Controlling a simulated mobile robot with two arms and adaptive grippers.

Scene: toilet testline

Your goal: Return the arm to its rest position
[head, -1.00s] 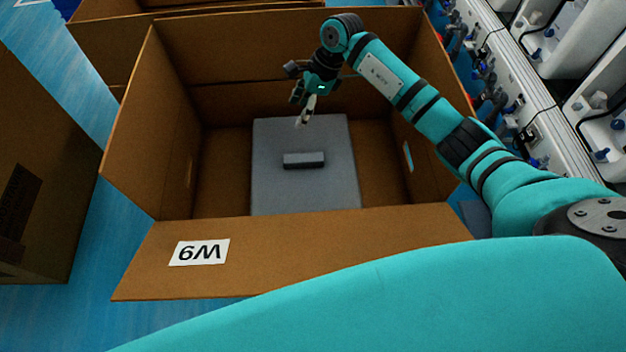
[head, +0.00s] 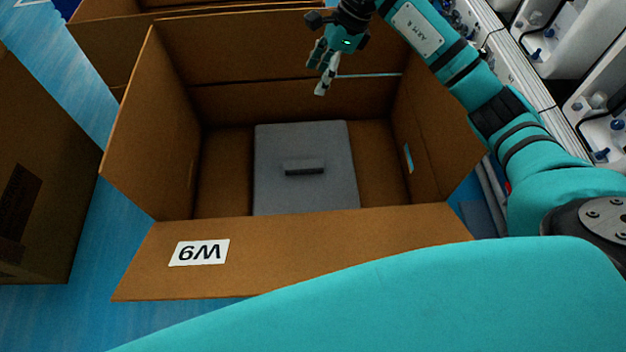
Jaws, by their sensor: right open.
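My right arm reaches in from the right in the head view, and its teal and black right gripper (head: 321,75) hangs over the back part of an open cardboard box. The gripper is open and empty, pointing down. A grey flat part (head: 304,140) with a small dark raised block (head: 304,168) on it lies on the box floor, below and apart from the gripper. My left gripper does not show; a teal part of my own body fills the lower foreground.
Another box (head: 35,180) stands at left and one (head: 110,45) behind. A testline with white fixtures (head: 560,45) runs along the right. The floor is blue.

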